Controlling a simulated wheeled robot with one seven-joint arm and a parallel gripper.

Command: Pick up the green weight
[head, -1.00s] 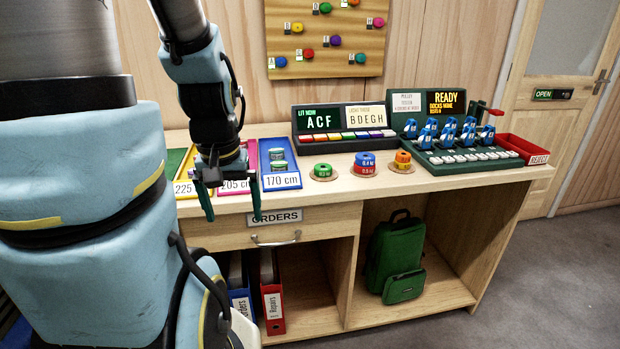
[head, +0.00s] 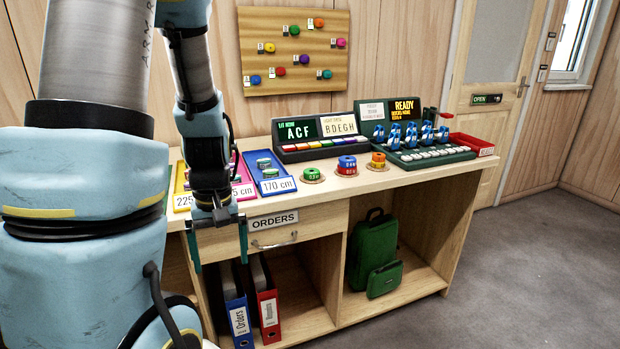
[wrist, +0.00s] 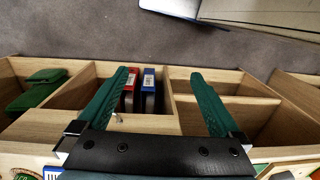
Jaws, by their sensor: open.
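The green weight (head: 311,173) is a small round disc with a pale label. It lies on a round pad on the counter, right of the 170 cm tray. My gripper (head: 219,245) is open and empty, pointing down in front of the counter beside the ORDERS drawer. It is lower than the weight and left of it, well apart. In the wrist view my open gripper (wrist: 160,75) shows both green fingers, with shelves below and nothing between them. A green round patch at that view's bottom left edge is cut off; I cannot tell if it is the weight.
A blue-and-red weight stack (head: 347,166) and an orange-topped stack (head: 377,161) stand to the weight's right. The blue 170 cm tray (head: 275,187) holds green discs. The keyed display (head: 318,137) stands behind. Below are binders (head: 267,303) and a green bag (head: 371,245).

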